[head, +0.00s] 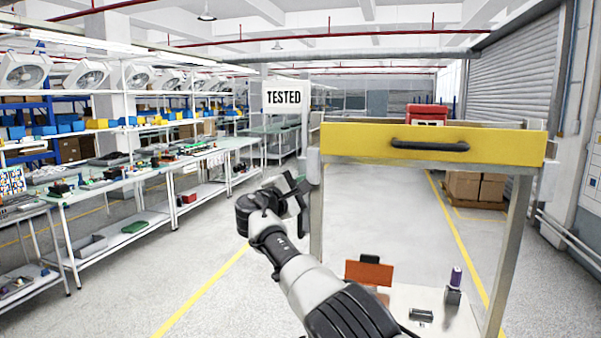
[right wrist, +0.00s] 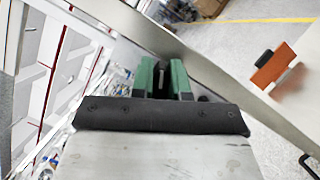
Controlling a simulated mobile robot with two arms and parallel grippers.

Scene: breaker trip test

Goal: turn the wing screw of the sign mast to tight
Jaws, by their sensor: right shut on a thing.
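The white sign reading TESTED (head: 284,97) stands upright at the left end of the yellow-fronted frame. Its mast is narrow and hard to make out beside the frame's left post. My right gripper (head: 301,192) is at that post, below the sign. In the right wrist view its green fingers (right wrist: 162,72) are shut on a small dark piece between them, apparently the wing screw. Most of the screw is hidden by the fingers, so its turn angle cannot be told. My left gripper is not in view.
A yellow drawer front (head: 360,143) with a black handle spans the frame. A red box (head: 427,113) sits above it. Workbenches (head: 130,180) line the left; the floor between is clear.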

